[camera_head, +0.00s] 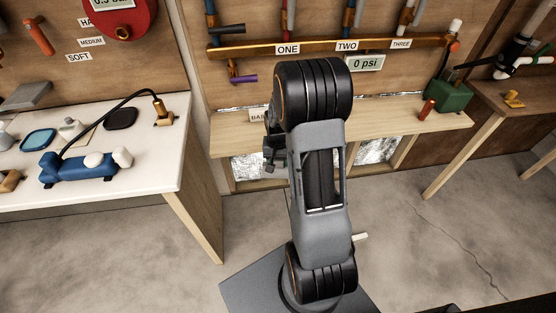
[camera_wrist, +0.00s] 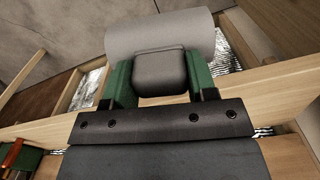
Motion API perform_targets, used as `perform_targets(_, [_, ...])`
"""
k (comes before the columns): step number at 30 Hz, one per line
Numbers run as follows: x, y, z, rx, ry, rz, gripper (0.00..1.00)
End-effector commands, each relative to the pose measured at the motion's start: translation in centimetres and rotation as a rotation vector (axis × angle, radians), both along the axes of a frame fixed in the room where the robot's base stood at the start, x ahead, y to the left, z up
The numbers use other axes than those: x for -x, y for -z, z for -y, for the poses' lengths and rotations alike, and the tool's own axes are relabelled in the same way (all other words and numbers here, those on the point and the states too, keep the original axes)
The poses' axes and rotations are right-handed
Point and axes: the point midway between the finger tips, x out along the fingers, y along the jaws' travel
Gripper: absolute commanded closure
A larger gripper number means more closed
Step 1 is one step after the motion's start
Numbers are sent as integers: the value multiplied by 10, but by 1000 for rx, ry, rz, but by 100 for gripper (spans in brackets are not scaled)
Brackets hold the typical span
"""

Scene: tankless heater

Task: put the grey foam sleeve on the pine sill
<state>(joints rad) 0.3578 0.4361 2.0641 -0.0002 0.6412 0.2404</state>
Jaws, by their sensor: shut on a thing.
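The grey foam sleeve (camera_wrist: 160,32) is a pale grey roll at the top of the wrist view. My gripper (camera_wrist: 152,75), with green fingers, is shut on it. The sleeve lies crosswise beyond the fingertips. The pine sill (camera_head: 400,124) is the light wooden ledge below the pipe board in the head view. Its pale wood (camera_wrist: 275,83) also runs across the wrist view, behind the fingers. I cannot tell whether the sleeve touches it. In the head view my arm hides the sleeve, most of the gripper and the middle of the sill.
A green hand pump (camera_head: 449,95) and a small orange-brown cylinder (camera_head: 427,108) stand at the sill's right end. A label (camera_head: 257,116) is at its left. Silvery foil-like bays (camera_head: 379,150) lie below. A white table (camera_head: 150,150) with tools stands left.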

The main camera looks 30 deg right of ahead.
Motion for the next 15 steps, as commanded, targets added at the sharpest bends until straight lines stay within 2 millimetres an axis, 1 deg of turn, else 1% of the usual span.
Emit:
perform_targets(8, [0, -3, 0, 1, 0, 1, 81])
perform_targets(15, [0, -16, 0, 1, 0, 2, 81])
